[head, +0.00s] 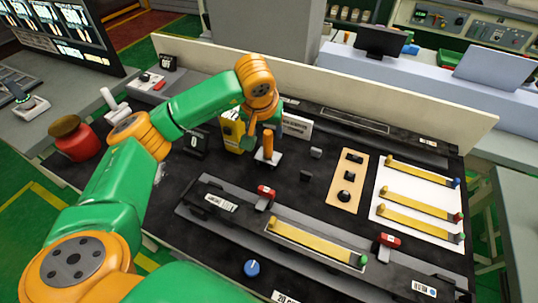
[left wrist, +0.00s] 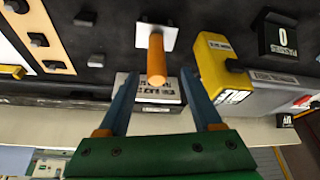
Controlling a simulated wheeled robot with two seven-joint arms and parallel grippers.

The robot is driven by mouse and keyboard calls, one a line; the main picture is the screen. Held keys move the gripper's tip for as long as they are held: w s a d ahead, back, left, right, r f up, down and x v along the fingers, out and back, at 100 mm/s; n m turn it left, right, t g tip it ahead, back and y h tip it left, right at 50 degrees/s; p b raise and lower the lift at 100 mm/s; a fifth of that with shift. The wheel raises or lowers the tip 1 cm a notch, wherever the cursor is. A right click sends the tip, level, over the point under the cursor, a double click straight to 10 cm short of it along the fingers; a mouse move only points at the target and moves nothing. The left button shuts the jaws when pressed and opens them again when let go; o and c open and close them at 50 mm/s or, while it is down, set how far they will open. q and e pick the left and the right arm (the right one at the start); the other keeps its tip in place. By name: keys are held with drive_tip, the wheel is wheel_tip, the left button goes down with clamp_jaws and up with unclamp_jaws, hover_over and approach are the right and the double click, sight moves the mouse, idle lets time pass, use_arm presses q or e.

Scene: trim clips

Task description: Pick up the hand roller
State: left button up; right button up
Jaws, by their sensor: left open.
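The hand roller appears to be the upright tool with an orange handle (head: 267,143) on a small pale square base, standing on the dark bench top. In the left wrist view its orange handle (left wrist: 156,55) points toward the camera. My left gripper (left wrist: 158,75) is open, with one blue finger on each side of the handle's end. No contact with the handle shows. In the head view my left gripper (head: 264,128) is just behind the handle, partly hidden by the wrist. My right gripper is not in view.
A yellow box (head: 233,131) stands close beside the handle, with a black counter block (head: 194,142) left of it. A white label (head: 298,125) stands behind. A trim fixture (head: 315,240) with red clamps lies in front. Yellow strips lie on a white board (head: 398,219) at right.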

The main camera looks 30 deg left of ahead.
sight(269, 144)
use_arm(q)
drive_tip(key=shift+p+x, duration=0.45)
drive_tip(key=shift+x, duration=0.4)
drive_tip(key=x, duration=0.1)
drive_tip(key=p+x, duration=0.1)
drive_tip(key=x, duration=0.1)
drive_tip(key=p+x, duration=0.1)
drive_tip(key=x, duration=0.1)
drive_tip(key=shift+s+d+f, duration=0.2)
drive_tip(key=shift+d+f, duration=0.05)
drive_tip(key=shift+f, duration=0.15)
drive_tip(key=shift+w+f, duration=0.1)
drive_tip(key=shift+f, duration=0.1)
clamp_jaws()
